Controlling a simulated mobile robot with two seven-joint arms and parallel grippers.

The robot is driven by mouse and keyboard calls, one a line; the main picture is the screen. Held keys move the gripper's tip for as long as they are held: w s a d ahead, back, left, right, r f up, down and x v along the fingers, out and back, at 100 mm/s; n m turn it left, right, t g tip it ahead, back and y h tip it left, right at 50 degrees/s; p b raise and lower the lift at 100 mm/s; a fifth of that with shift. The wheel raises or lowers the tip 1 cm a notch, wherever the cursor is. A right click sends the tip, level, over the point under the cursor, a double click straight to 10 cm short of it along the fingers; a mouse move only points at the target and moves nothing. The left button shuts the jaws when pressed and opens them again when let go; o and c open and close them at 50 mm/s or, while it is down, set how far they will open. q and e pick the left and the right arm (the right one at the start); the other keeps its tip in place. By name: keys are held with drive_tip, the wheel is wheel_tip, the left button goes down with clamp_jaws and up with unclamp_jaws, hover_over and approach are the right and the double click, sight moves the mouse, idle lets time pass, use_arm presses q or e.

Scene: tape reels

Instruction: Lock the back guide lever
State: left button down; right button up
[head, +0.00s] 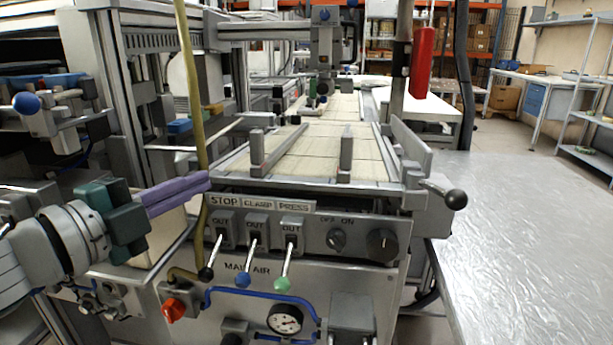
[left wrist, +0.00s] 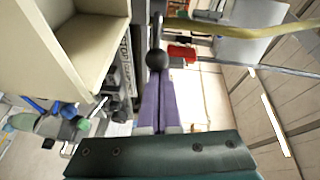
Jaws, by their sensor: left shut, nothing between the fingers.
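A lever with a black ball knob (head: 455,199) sticks out at the right front corner of the machine bed (head: 330,150). I cannot tell whether it is the back guide lever. In the left wrist view a black ball knob (left wrist: 157,59) shows just past the fingertips; whether they touch it is unclear. My left gripper (head: 208,181) has purple fingers, shut and empty, pointing right at the left side of the control panel. It also shows in the left wrist view (left wrist: 160,78). My right gripper is not in view.
A yellow-green hose (head: 190,80) runs down beside my left fingertips. Toggle levers with black (head: 206,273), blue (head: 243,280) and green (head: 282,284) knobs hang from the panel. A silvery table (head: 530,230) at the right is clear.

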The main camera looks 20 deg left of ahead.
use_arm(q)
drive_tip(key=shift+h, duration=0.3)
drive_tip(key=a, duration=0.1)
drive_tip(key=s+a, duration=0.1)
drive_tip(key=a, duration=0.1)
drive_tip(key=s+a, duration=0.1)
drive_tip(key=a, duration=0.1)
drive_tip(key=shift+a+m, duration=0.3)
drive_tip(key=shift+a, duration=0.7)
